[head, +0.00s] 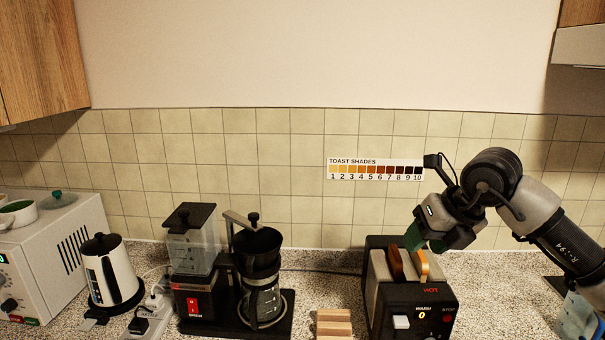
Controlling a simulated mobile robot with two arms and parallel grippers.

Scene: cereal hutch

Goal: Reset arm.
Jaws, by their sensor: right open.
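My right gripper (416,240) comes in from the right and hangs just above the toaster (408,293). Its fingers are open near the tops of the bread slices; I cannot tell whether they touch. Two slices stand in the toaster slots: a dark brown slice (394,264) on the left and a lighter golden slice (423,266) on the right. The toaster front shows a red "HOT" light and a "0" display. My left gripper is not in view.
A coffee maker (262,285) stands left of the toaster, with a striped wooden block (333,323) between them. A kettle (110,271), a power strip (150,318) and a white oven (45,255) are farther left. A toast shades chart (376,170) is on the tiled wall.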

